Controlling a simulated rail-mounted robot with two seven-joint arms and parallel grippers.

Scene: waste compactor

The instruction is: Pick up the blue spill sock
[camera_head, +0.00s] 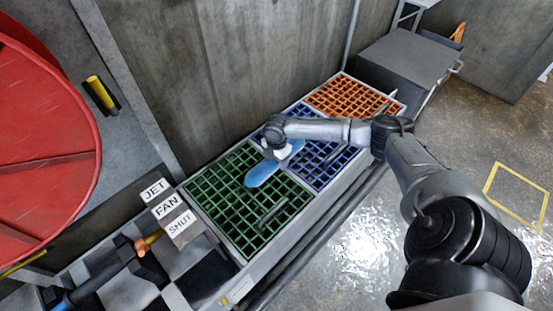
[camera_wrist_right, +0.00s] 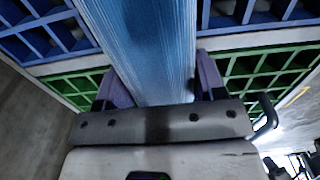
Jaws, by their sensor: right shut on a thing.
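The blue spill sock (camera_head: 262,173) is a long, rounded blue piece over the border between the green and blue grates. My right gripper (camera_head: 283,150) is shut on it near its upper right end in the head view. In the right wrist view the sock (camera_wrist_right: 145,50) runs between the two fingers of my right gripper (camera_wrist_right: 155,92), with a finger on each side. I cannot tell whether the sock touches the grates. My left gripper is in neither view.
The green grate (camera_head: 228,213), blue grate (camera_head: 318,165) and orange grate (camera_head: 345,98) lie in a row. A dark handle (camera_head: 272,212) lies over the green one. Labels (camera_head: 168,207) reading JET, FAN and SHUT stand left. A red round lid (camera_head: 45,150) is far left.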

